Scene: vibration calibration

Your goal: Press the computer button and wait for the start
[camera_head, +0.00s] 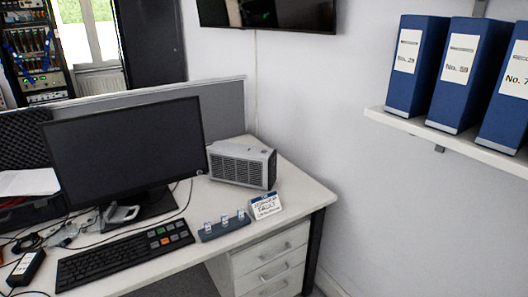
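A grey box with a grille (238,165), which may be the computer, stands on the desk to the right of the monitor. The black monitor (125,147) has a dark screen. A black keyboard (123,254) with a few coloured keys lies in front of it. I cannot make out a computer button for certain. A low dark strip with three small upright pieces (223,226) lies right of the keyboard. Neither of my grippers is in view.
A small lettered sign (266,206) stands at the desk's right end, above white drawers (270,262). Cables and a black adapter (25,267) clutter the left side. A wall shelf (450,138) with blue binders (459,72) juts out at right. A grey partition (224,108) stands behind the desk.

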